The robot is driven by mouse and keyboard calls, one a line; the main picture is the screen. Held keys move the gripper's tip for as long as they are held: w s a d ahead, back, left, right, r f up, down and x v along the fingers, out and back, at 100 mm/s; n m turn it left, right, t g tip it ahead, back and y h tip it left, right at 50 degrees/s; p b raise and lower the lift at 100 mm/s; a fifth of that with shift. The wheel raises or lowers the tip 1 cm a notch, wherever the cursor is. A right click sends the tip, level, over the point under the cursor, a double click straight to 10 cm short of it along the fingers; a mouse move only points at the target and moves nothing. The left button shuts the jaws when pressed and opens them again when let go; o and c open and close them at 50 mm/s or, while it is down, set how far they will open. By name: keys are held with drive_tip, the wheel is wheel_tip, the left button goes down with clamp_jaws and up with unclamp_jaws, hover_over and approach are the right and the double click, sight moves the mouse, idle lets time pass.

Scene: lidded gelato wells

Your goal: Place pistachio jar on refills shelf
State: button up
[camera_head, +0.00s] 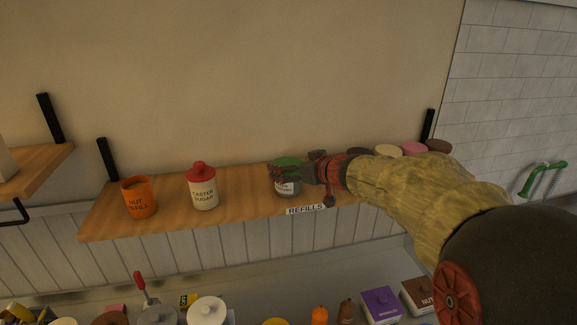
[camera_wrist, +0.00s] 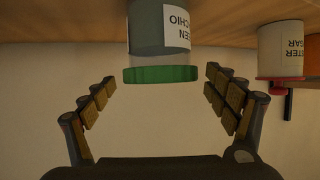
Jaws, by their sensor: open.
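The pistachio jar (camera_head: 287,188) has a green lid and a white label, and it stands upright on the wooden refills shelf (camera_head: 245,207). In the wrist view the jar (camera_wrist: 162,40) appears upside down, its green lid toward my gripper and its label partly legible. My gripper (camera_head: 283,172) is at the jar's lid in the head view and covers part of it. In the wrist view my gripper (camera_wrist: 160,92) is open, its fingers spread on both sides of the lid with gaps visible. The REFILLS tag (camera_head: 305,209) is on the shelf's front edge.
An orange nut refill pot (camera_head: 139,198) and a caster sugar jar (camera_head: 203,188) with a red lid stand left on the shelf. Several lidded containers (camera_head: 414,149) stand to the right, partly behind my arm. Below is a counter with tubs and boxes (camera_head: 381,304).

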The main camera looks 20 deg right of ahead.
drive_tip(key=s+d+r+m+h, duration=0.1)
drive_tip(key=s+r+m+h, duration=0.2)
drive_tip(key=s, duration=0.5)
drive_tip(key=s+r+m+h, duration=0.1)
drive_tip(key=s+r+h, duration=0.3)
drive_tip(key=s, duration=0.5)
drive_tip(key=s+a+f+n+g+y, duration=0.1)
drive_tip(key=s+a+f+g+y, duration=0.1)
drive_tip(key=s+a+f, duration=0.5)
drive_tip(key=s+a+f+n+g+y, duration=0.1)
drive_tip(key=s+a+f+g+y, duration=0.2)
drive_tip(key=s, duration=1)
drive_tip(key=a+f+g, duration=0.2)
drive_tip(key=a+f, duration=0.3)
drive_tip(key=shift+s+a+f+g+p, duration=0.2)
drive_tip(key=shift+f+g+p, duration=0.1)
drive_tip(key=shift+f+p, duration=0.1)
drive_tip(key=shift+d, duration=0.1)
wheel_tip(320, 180, down, 32)
drive_tip(key=b, duration=3.2)
